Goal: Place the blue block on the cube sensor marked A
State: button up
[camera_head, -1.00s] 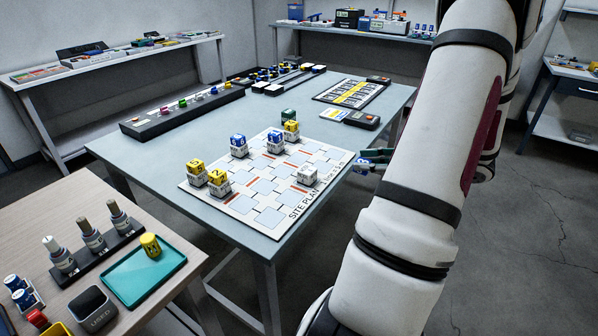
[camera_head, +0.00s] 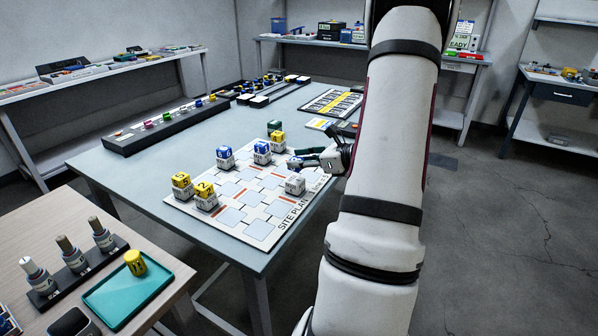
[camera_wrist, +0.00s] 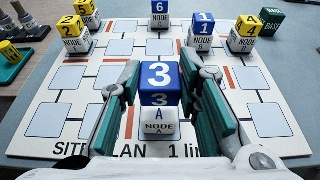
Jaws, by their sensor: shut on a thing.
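My gripper (camera_head: 308,160) is shut on the blue block (camera_wrist: 160,76), marked 3, which sits between the green finger pads in the wrist view. In the head view the blue block (camera_head: 295,163) shows at the fingertips, just above and behind the white cube. The white cube sensor marked A (camera_wrist: 158,124) stands on the site plan, lined up under the block in the wrist view; it is bare-topped in the head view (camera_head: 295,185). I cannot tell for sure whether block and cube touch; a small gap seems to show in the head view.
The site plan board (camera_head: 232,214) lies on the grey table (camera_head: 150,165). Other node cubes carry blue blocks (camera_head: 262,148) and yellow blocks (camera_head: 181,180). A green base cube (camera_head: 274,127) stands at the far edge. A long dark rack (camera_head: 165,128) lies behind. A teal tray (camera_head: 115,300) is at lower left.

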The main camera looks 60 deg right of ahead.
aim_at(299, 171)
jog(key=shift+w+f+b, duration=0.15)
jog(key=shift+f, duration=0.75)
jog(key=shift+w+f+b, duration=0.1)
jog(key=shift+f+b, duration=0.05)
jog(key=shift+f, duration=0.75)
jog(key=shift+f, duration=0.1)
jog(key=o, duration=1)
